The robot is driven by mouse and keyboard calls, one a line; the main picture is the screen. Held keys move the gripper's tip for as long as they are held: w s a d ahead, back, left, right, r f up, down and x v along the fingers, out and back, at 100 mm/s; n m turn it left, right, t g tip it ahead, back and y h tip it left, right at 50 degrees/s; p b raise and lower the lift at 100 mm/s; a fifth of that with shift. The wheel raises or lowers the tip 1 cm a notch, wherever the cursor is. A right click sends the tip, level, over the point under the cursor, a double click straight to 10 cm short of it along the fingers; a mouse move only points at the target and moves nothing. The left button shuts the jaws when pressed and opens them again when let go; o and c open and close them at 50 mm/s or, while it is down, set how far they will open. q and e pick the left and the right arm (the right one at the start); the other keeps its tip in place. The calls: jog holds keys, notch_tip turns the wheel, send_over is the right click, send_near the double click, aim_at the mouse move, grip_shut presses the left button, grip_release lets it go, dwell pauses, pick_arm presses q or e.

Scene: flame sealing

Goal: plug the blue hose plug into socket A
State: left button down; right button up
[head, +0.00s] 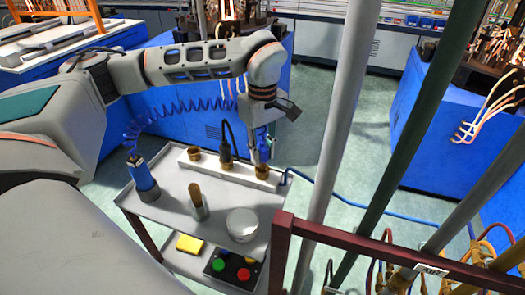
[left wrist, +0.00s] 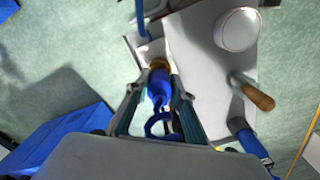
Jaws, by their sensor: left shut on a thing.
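My left gripper (head: 263,150) reaches down over the right end of the white socket strip (head: 178,155). It is shut on the blue hose plug, which shows best between the fingers in the left wrist view (left wrist: 160,88). The plug is in line with the right brass socket (head: 262,170), also seen just beyond it in the left wrist view (left wrist: 158,64). They look to be touching; I cannot tell how deep the plug sits. A black plug with a cable (head: 226,152) stands in the middle socket. The left brass socket (head: 194,153) is empty. No socket letter is readable. My right gripper is out of view.
The grey cart top (head: 170,207) holds a blue-handled tool (head: 142,177), a wooden handle in a holder (head: 195,196) and a round tin (head: 242,224). Below are a yellow sponge (head: 190,243) and a button box (head: 232,270). A dark red rail (head: 380,249) and a grey pole (head: 340,110) stand right.

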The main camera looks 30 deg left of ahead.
aim_at(262, 142)
pick_arm(q)
jog(key=shift+f+b, duration=0.3)
jog(key=shift+f, duration=1.05)
dwell(0.6)
jog(key=c, duration=1.7)
grip_release()
jog(key=shift+r+p, duration=0.3)
jog(key=shift+r, duration=4.25)
jog(key=shift+s+f, duration=0.1)
jog(key=shift+s, duration=0.05)
